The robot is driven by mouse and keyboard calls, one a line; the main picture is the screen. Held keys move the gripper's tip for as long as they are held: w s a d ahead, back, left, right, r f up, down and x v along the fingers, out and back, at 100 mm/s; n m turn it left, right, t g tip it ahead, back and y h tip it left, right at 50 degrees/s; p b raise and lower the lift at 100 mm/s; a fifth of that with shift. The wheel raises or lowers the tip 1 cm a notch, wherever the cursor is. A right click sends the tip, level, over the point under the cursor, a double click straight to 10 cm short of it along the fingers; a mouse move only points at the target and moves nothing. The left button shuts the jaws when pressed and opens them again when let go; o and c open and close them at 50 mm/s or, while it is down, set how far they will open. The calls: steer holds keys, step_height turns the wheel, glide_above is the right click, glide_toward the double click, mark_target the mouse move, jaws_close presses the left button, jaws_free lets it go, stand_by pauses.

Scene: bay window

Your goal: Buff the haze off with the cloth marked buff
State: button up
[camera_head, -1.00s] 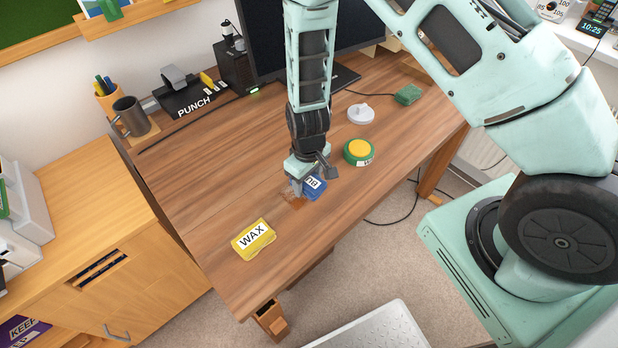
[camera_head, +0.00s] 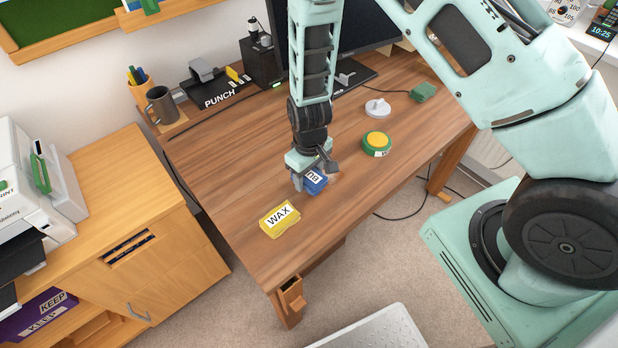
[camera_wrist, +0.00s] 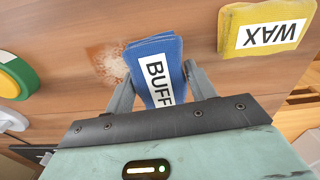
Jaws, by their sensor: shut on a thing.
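My gripper (camera_head: 310,181) is shut on the blue cloth marked BUFF (camera_head: 316,184), low at the desk. In the wrist view the cloth (camera_wrist: 157,65) sits between the two fingers, label up. I cannot tell whether it presses on the wood. A whitish haze patch with a reddish-brown stain (camera_wrist: 106,62) shows on the desk just left of the cloth in the wrist view. In the head view only a faint part of it shows right of the cloth. The yellow cloth marked WAX (camera_head: 280,219) lies apart at the desk's front left.
A green tin with a yellow top (camera_head: 376,143), a white lidded disc (camera_head: 377,108) and a green sponge (camera_head: 423,92) stand to the right on the desk (camera_head: 235,165). A mug (camera_head: 161,104), punch and monitor are at the back. The left of the desk is clear.

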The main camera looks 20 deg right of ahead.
mark_target(309, 173)
steer(key=shift+r+p, duration=1.9)
steer(key=shift+r, duration=0.9)
